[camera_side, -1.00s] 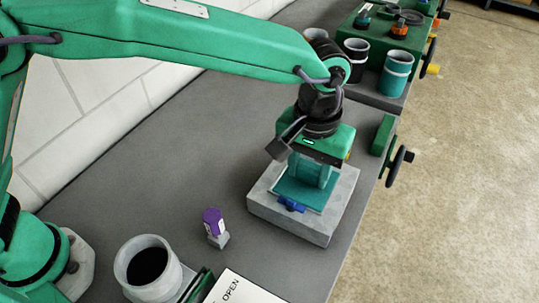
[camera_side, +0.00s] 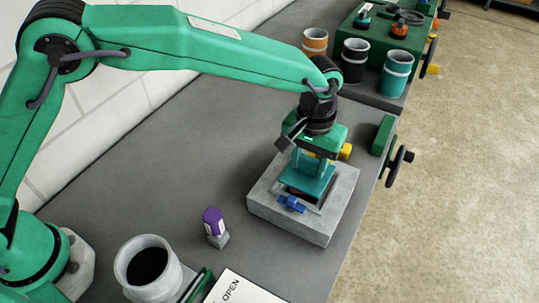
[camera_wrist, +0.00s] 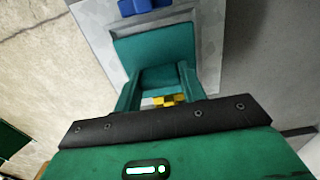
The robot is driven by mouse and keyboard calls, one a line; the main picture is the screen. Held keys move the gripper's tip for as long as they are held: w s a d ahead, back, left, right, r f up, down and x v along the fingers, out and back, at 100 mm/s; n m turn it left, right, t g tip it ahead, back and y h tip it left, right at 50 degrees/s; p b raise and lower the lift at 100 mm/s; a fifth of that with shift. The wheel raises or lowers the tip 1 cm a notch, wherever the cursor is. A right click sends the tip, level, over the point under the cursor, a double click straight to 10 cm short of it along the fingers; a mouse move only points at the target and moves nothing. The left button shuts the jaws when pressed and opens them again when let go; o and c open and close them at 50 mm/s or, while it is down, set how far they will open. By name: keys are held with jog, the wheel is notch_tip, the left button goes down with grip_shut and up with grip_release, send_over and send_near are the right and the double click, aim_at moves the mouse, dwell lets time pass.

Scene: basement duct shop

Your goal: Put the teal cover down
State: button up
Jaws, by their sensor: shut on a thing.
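My gripper (camera_side: 310,166) is shut on the teal cover (camera_side: 305,184) and holds it above the grey block (camera_side: 325,222). A dark opening in the block's top shows below the cover in the side view. In the wrist view the cover (camera_wrist: 156,47) lies past my gripper's fingers (camera_wrist: 160,85). A blue latch-like piece (camera_side: 292,203) sits at the block's near edge, and it also shows in the wrist view (camera_wrist: 140,6). A yellow part (camera_side: 345,151) shows behind my gripper. How far the cover is above the opening is hard to tell.
A purple-topped piece (camera_side: 212,218) stands left of the block. A grey cup (camera_side: 146,264) and a sign reading OPEN (camera_side: 262,289) are in front. Several cups and a green unit (camera_side: 400,40) stand at the back right. The bench between is clear.

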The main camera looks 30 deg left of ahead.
aim_at(309, 162)
jog(key=shift+f, duration=0.95)
jog(key=shift+f, duration=0.4)
jog(key=o, duration=1)
jog(key=shift+r, duration=0.15)
notch_tip(309, 162, up, 12)
jog(key=shift+r, duration=0.2)
